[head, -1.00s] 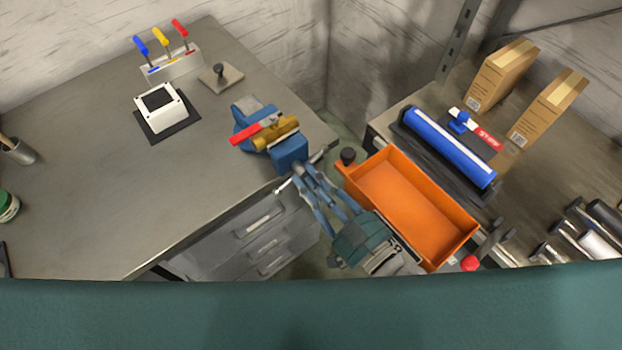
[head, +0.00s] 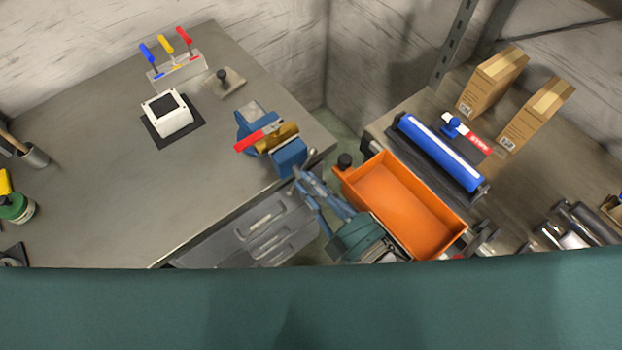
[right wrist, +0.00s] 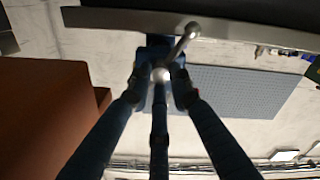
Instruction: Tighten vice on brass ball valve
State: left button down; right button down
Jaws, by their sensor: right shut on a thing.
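The blue vice (head: 290,158) stands at the right corner of the grey workbench. The brass ball valve (head: 285,137) sits at its jaws, with its red lever (head: 254,139) pointing left. From above I cannot tell how tightly the jaws press on it. My right gripper (head: 304,174) is at the vice's front, below the bench edge, shut on the vice handle. In the right wrist view, the fingers (right wrist: 159,92) close around the handle's hub. The metal handle bar (right wrist: 180,48) slants up and right to a round knob. My left gripper is not in view.
Drawers (head: 262,228) lie below the vice bench.

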jog(key=shift+s+a+f+n, duration=0.1)
jog(key=shift+s+f+n, duration=0.1)
jog(key=shift+f+n, duration=0.35)
jog(key=shift+n, duration=0.35)
jog(key=c, duration=1.4)
grip_release()
jog(key=shift+r, duration=0.1)
jog(key=shift+c, duration=0.2)
jog(key=shift+r, duration=0.15)
jog(key=v, duration=1.2)
